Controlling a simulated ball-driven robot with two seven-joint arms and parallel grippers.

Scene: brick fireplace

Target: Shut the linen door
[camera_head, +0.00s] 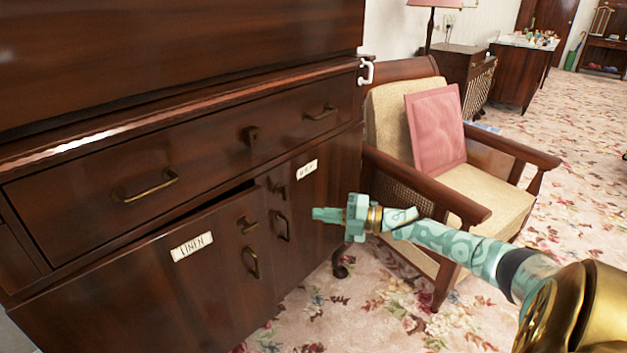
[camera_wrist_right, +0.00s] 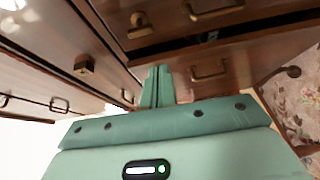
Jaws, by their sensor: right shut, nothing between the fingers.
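The linen door (camera_head: 150,290) is a dark brown wooden panel at the lower left of the head view, with a white LINEN label (camera_head: 192,247). It stands slightly ajar, with a dark gap (camera_head: 235,192) along its top edge. It carries a brass handle (camera_head: 250,262) near its right edge. My right gripper (camera_head: 327,214) is shut and empty, in front of the cabinet and to the right of the linen door, apart from its handle in the picture. In the right wrist view the shut fingers (camera_wrist_right: 157,86) point toward the cabinet fronts. My left gripper is not in view.
A second labelled door (camera_head: 315,210) with its own handle is right of the linen door. A drawer (camera_head: 215,150) runs above both. An armchair (camera_head: 480,190) with a pink cushion (camera_head: 436,130) stands close on the right. Floral carpet (camera_head: 330,315) lies in front.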

